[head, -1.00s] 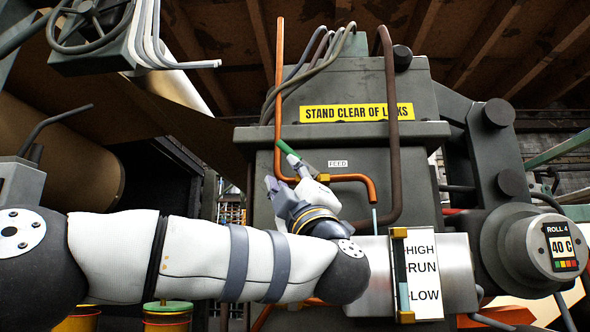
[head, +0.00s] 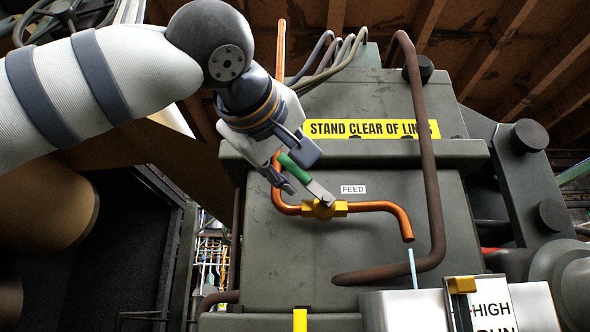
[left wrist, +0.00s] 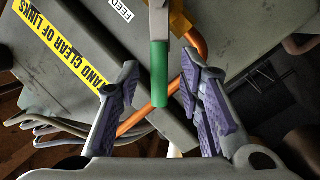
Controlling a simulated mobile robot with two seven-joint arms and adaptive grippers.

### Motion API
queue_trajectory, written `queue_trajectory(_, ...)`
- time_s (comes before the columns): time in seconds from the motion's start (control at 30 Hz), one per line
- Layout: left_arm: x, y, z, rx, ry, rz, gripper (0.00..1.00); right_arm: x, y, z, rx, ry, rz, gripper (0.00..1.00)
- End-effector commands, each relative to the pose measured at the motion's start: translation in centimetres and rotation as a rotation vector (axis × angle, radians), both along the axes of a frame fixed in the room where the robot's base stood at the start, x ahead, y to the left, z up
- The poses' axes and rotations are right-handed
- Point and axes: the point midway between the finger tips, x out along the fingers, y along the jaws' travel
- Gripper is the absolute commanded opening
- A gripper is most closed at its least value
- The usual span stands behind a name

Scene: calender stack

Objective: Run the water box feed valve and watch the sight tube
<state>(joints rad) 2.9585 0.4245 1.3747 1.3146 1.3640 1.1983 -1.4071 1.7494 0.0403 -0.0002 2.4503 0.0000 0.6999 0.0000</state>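The feed valve (head: 325,208) has a yellow body on a copper pipe, below a FEED label. Its lever (head: 319,191), with a green grip (head: 294,164), slants up and left. My left gripper (head: 291,172) reaches the grip from the upper left. In the left wrist view the green grip (left wrist: 159,72) lies between the open fingers, nearer the right one, with a gap on the left. A thin pale-blue stream (head: 412,268) shows under the pipe outlet. The sight tube's yellow top (head: 462,285) shows beside the HIGH placard (head: 491,310); its lower part and level are cut off. My right gripper is out of view.
A brown pipe (head: 425,150) bends down right of the valve. A yellow STAND CLEAR sign (head: 370,129) is on the grey box above it. Grey cables (head: 335,55) run at the top. A large brown roll (head: 45,195) is at left.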

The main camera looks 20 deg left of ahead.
Motion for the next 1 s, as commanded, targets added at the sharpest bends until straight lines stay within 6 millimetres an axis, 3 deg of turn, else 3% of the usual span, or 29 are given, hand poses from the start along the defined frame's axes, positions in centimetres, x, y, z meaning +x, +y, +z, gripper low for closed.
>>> queue_trajectory(0.13, 1.6, -0.1, 0.0, 0.000, 0.000, -0.001, 0.34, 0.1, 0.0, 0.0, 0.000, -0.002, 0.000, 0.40)
queue_trajectory(0.4, 2.0, 0.0, 0.1, 0.001, -0.001, 0.000, 0.34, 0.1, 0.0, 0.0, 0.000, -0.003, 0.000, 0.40)
queue_trajectory(0.43, 2.0, 0.0, 0.1, 0.001, -0.001, 0.000, 0.32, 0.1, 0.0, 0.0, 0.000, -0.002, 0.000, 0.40)
queue_trajectory(0.57, 2.0, 0.0, 0.1, 0.000, -0.001, 0.000, 0.02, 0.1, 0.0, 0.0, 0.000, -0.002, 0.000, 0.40)
queue_trajectory(0.6, 2.0, 0.0, 0.1, 0.000, -0.001, 0.000, 0.00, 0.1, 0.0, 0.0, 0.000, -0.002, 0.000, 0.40)
queue_trajectory(1.0, 3.1, -0.1, 0.3, 0.033, 0.008, -0.001, 0.00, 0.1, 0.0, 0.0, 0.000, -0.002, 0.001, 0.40)
